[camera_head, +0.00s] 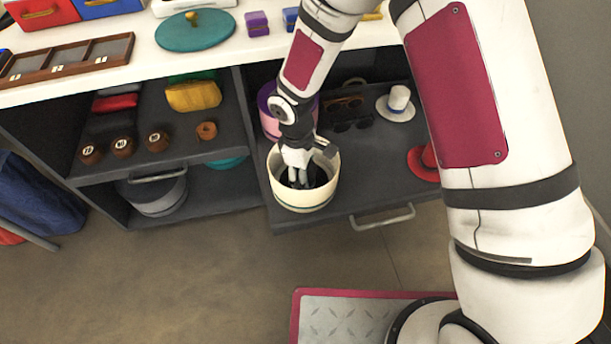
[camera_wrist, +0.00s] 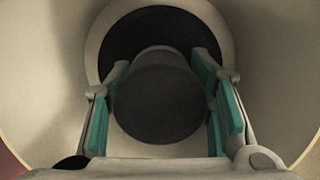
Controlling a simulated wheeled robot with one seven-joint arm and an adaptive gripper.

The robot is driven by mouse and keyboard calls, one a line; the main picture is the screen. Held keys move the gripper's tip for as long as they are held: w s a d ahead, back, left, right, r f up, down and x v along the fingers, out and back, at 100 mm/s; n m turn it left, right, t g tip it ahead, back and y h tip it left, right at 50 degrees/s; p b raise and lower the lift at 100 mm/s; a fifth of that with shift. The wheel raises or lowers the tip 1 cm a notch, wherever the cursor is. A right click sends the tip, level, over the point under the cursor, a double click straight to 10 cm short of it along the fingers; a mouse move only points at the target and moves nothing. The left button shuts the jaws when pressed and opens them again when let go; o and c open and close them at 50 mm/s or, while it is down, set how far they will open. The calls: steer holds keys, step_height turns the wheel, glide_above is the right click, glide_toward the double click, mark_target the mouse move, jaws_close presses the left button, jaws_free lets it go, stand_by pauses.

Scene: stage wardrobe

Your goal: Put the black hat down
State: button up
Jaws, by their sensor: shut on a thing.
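My gripper (camera_head: 300,178) reaches down into a round cream box (camera_head: 304,202) with a thin dark stripe, which stands on the pulled-out dark shelf. In the wrist view the black hat (camera_wrist: 158,100) is between my two green-padded fingers, its round crown towards the camera. The fingers are shut on the crown. The wide dark brim (camera_wrist: 165,35) lies beyond it, within the pale walls of the box. In the head view only a dark patch of the hat (camera_head: 319,178) shows beside my fingers. I cannot tell whether the brim touches the box floor.
On the same shelf (camera_head: 360,192) are a white hat (camera_head: 397,104), a red hat (camera_head: 424,163), dark glasses (camera_head: 352,125) and a purple-pink round box (camera_head: 269,112) behind the cream one. A handle (camera_head: 383,217) lines its front. The counter (camera_head: 150,60) overhangs the shelves behind.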

steer(key=o, duration=1.1)
steer(key=shift+f, duration=0.1)
steer(key=shift+o, duration=0.2)
steer(key=r+p, duration=0.1)
steer(key=r, duration=0.3)
steer(key=a+r+p, duration=0.1)
steer(key=r+p, duration=0.1)
steer(key=r, duration=0.2)
steer(key=r+p, duration=0.1)
steer(key=r, duration=0.3)
steer(key=shift+w+a+r, duration=0.15)
steer(key=shift+w+a, duration=0.05)
steer(key=shift+w, duration=0.05)
